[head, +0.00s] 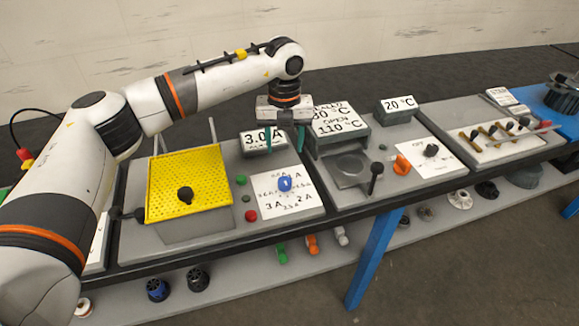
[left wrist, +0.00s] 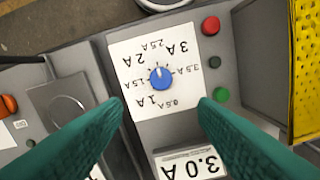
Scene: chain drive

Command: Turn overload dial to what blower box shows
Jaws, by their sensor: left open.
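The overload dial is a blue knob (head: 285,184) on a white plate with ampere markings, at the centre of the head view. In the left wrist view the knob (left wrist: 162,78) has a white mark that seems to point near 2.5 A; the exact setting is hard to tell. A grey box with a sign reading 3.0 A (head: 262,139) stands behind the plate; the sign (left wrist: 192,166) also shows in the left wrist view. My left gripper (head: 284,140) is open and empty above and behind the dial, its green fingers (left wrist: 160,108) apart from the knob. My right gripper is not in view.
A yellow perforated cover (head: 187,182) with a black knob stands left of the dial. Green and red buttons (head: 251,215) lie beside the plate.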

